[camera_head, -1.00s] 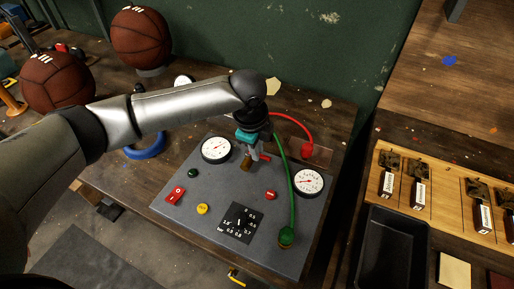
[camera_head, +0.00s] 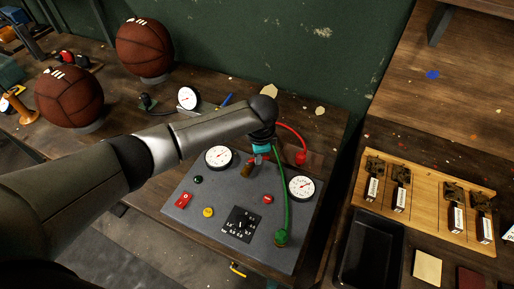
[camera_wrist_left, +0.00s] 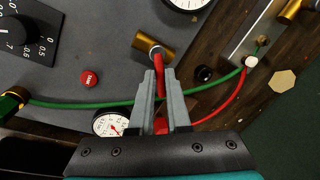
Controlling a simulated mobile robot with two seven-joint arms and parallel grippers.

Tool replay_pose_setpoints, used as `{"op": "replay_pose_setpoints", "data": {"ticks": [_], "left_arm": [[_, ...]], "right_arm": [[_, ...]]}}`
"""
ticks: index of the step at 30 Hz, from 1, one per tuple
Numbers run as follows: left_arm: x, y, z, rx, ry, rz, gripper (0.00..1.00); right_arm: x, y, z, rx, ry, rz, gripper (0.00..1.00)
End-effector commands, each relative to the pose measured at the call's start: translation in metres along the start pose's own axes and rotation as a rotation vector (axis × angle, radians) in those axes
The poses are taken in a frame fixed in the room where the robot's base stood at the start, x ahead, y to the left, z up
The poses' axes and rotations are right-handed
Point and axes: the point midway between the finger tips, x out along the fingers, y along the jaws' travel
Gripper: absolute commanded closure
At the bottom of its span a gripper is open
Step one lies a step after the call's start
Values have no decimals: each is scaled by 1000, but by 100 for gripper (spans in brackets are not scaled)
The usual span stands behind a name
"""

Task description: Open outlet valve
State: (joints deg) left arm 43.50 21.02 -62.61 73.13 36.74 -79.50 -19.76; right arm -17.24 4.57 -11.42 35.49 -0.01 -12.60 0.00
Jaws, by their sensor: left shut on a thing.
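A grey control panel (camera_head: 225,185) lies on the workbench. A brass valve (camera_head: 246,171) with a red lever sits on its upper part; it also shows in the wrist view as a brass fitting (camera_wrist_left: 153,46). My left gripper (camera_head: 259,157) is over the valve. In the wrist view its fingers (camera_wrist_left: 161,78) are closed around the red lever (camera_wrist_left: 160,84), which runs from the brass fitting back between them. The fingers hide part of the lever. My right gripper is not in view.
Two dial gauges (camera_head: 218,157) (camera_head: 301,188) flank the valve. A green hose (camera_head: 286,200) and a red hose (camera_head: 292,134) run close by the gripper. Leather balls (camera_head: 69,97) stand behind.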

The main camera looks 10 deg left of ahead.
Motion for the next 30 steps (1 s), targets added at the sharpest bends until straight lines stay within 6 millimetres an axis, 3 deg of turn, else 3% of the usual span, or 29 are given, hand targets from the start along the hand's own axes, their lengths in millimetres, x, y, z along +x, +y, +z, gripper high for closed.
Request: {"op": "replay_pose_setpoints", "data": {"ticks": [3,12,30], "left_arm": [[-2,-2,-1,-112,-24,4,100],[1,-9,-1,-393,-80,4,100],[4,-20,4,-846,-170,2,100]], "right_arm": [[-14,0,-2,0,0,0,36],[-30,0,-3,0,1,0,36],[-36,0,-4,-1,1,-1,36]]}}
